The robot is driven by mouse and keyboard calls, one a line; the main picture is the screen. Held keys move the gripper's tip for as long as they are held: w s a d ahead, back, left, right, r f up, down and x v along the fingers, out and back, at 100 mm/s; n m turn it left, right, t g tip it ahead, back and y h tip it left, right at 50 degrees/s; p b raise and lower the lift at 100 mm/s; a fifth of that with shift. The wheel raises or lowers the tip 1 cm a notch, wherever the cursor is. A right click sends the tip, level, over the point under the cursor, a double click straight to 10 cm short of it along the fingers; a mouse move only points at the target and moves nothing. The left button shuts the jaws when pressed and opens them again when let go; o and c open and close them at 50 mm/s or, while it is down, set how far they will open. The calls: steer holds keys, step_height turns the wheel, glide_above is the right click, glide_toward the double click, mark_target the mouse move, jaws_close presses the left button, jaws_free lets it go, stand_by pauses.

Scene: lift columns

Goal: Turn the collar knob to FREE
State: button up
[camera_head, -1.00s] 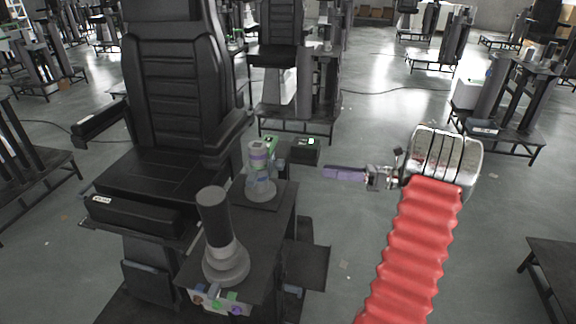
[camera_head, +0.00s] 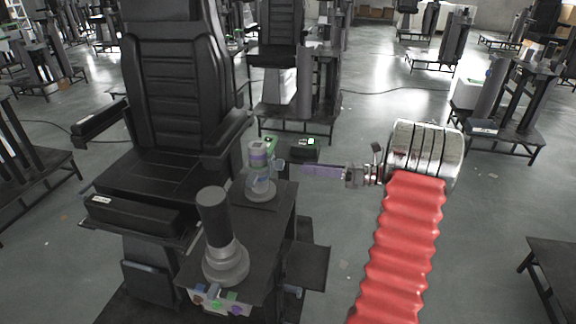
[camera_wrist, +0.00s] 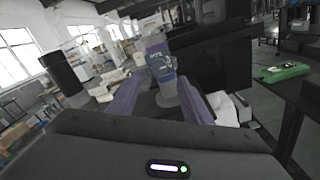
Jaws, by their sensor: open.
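The lift column with the collar (camera_head: 259,158) is a grey post with a purple band. It stands on a round base at the back of the dark table. A small grey-blue knob (camera_head: 279,164) sticks out from its right side. My gripper (camera_head: 302,171) has purple fingers and points left at the knob from the right, a short gap away. In the wrist view my gripper (camera_wrist: 169,104) has its two fingers apart, with the column (camera_wrist: 160,62) ahead between them. Nothing is held. The collar's lettering is too small to read.
A taller black-topped column (camera_head: 215,220) stands nearer on the same table (camera_head: 262,235). A black seat (camera_head: 150,175) is to the left.

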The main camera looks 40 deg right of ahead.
mark_target(278, 165)
steer(key=x, duration=0.7)
steer(key=shift+w+a, duration=0.2)
steer(key=shift+w, duration=0.15)
steer(key=shift+c, duration=0.3)
steer(key=c, duration=0.9)
steer(key=shift+d, duration=0.25)
steer(key=shift+c, duration=0.5)
steer(key=shift+a, duration=0.2)
